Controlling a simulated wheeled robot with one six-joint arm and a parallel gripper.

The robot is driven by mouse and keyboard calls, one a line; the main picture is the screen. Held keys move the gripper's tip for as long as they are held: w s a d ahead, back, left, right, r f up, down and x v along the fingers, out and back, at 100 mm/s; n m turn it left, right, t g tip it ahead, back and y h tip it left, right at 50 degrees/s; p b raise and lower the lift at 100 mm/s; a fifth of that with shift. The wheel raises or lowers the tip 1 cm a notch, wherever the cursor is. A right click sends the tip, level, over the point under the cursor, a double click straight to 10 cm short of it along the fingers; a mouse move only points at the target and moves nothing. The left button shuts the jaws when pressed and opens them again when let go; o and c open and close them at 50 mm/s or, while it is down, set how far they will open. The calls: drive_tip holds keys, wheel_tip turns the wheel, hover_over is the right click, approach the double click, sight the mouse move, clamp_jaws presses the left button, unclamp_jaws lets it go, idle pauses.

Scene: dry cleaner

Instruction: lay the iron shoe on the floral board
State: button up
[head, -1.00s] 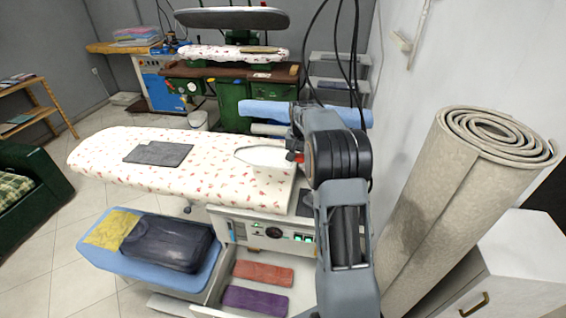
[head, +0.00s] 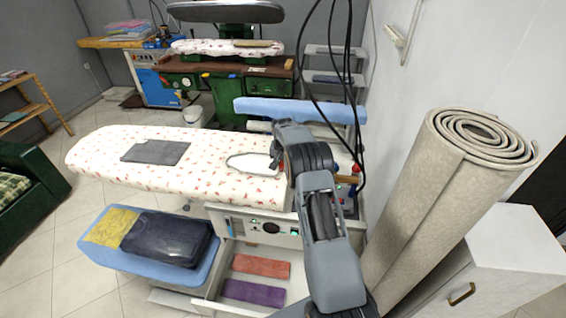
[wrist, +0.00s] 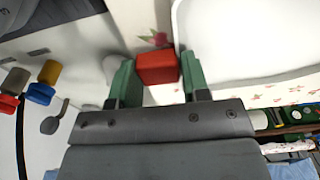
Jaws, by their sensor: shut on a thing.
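The iron shoe (head: 250,163), a white plate with a dark rim and a pointed left end, is over the right part of the floral board (head: 210,183). I cannot tell whether it rests on the board or hangs just above it. In the wrist view the iron shoe (wrist: 240,40) is the large white plate at upper right, beside a red block (wrist: 157,67). My gripper (wrist: 157,72) has its green fingers shut on this red block, which seems to be the shoe's tab. In the head view my arm partly hides the gripper and the shoe's right end.
A dark grey pad (head: 155,152) lies on the board's left half. A blue padded sleeve arm (head: 300,110) stands behind the board. A rolled carpet (head: 440,200) and a white cabinet (head: 510,265) are at right. A control panel (head: 262,228) is below the board.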

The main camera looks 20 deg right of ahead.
drive_tip(key=shift+f, duration=0.15)
drive_tip(key=o, duration=1)
wheel_tip(320, 180, up, 12)
drive_tip(key=s+a+b, duration=0.1)
drive_tip(key=b, duration=0.1)
drive_tip(key=s+a+r+n+t, duration=0.1)
drive_tip(key=s+a+r+n, duration=0.1)
drive_tip(key=s+a+r, duration=0.55)
drive_tip(key=s+a+n+t, duration=0.1)
drive_tip(key=s+a+n, duration=0.1)
drive_tip(key=s, duration=1.1)
drive_tip(key=s+a+n+t, duration=0.1)
drive_tip(key=s+a, duration=0.4)
drive_tip(key=s, duration=0.9)
drive_tip(key=shift+s+a+f+n+y, duration=0.3)
drive_tip(key=shift+n+y, duration=0.1)
drive_tip(key=shift+n, duration=0.5)
